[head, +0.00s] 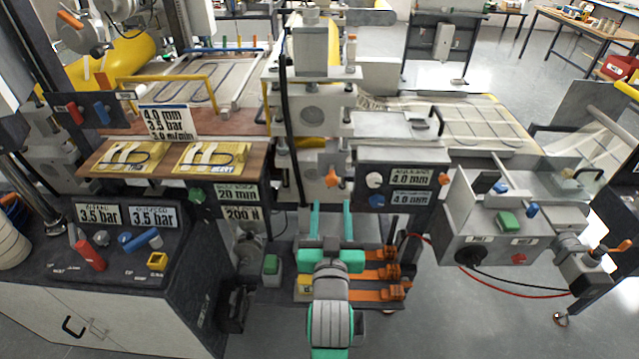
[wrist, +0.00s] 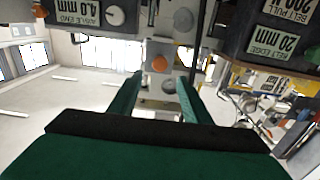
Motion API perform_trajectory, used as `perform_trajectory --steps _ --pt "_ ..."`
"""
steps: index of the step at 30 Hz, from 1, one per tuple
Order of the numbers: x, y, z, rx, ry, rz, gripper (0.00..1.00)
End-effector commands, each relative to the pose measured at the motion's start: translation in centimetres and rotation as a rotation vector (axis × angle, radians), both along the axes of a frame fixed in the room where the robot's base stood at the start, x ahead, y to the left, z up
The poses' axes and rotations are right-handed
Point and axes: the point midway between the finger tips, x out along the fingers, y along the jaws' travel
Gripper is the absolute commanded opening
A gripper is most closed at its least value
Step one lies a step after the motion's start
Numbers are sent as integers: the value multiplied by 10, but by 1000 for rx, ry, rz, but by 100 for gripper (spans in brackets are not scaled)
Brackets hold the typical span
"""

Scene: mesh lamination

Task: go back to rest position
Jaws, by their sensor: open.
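My gripper (head: 331,220) is in the lower middle of the head view, in front of the laminating machine. Its two teal fingers point away from me toward the machine and stand apart, with nothing between them. In the wrist view the open fingers (wrist: 160,98) show at the middle, and the picture there is upside down. Past the fingertips, an orange knob (wrist: 159,63) and a grey round part show; the fingers do not visibly touch them.
The laminating machine (head: 310,115) stands ahead. A dark control cabinet (head: 120,270) is at left, a grey control box (head: 480,240) with knobs at right. Orange-handled pieces (head: 385,272) lie on a low shelf beside my arm. Open floor (head: 440,310) shows at lower right.

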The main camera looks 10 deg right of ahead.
Motion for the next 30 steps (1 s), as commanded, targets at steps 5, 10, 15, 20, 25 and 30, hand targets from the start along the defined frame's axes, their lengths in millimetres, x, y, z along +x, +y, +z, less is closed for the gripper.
perform_trajectory --steps 5,10,15,20,25,30 --pt "-1 1 -2 -1 2 2 44" --pt "-16 10 -30 -2 23 15 44" --pt "-51 27 -76 -8 52 38 44" --pt "-90 45 -115 -11 79 66 44" --pt "-136 61 -148 -11 105 93 44" --pt "-185 76 -174 -8 133 117 44"
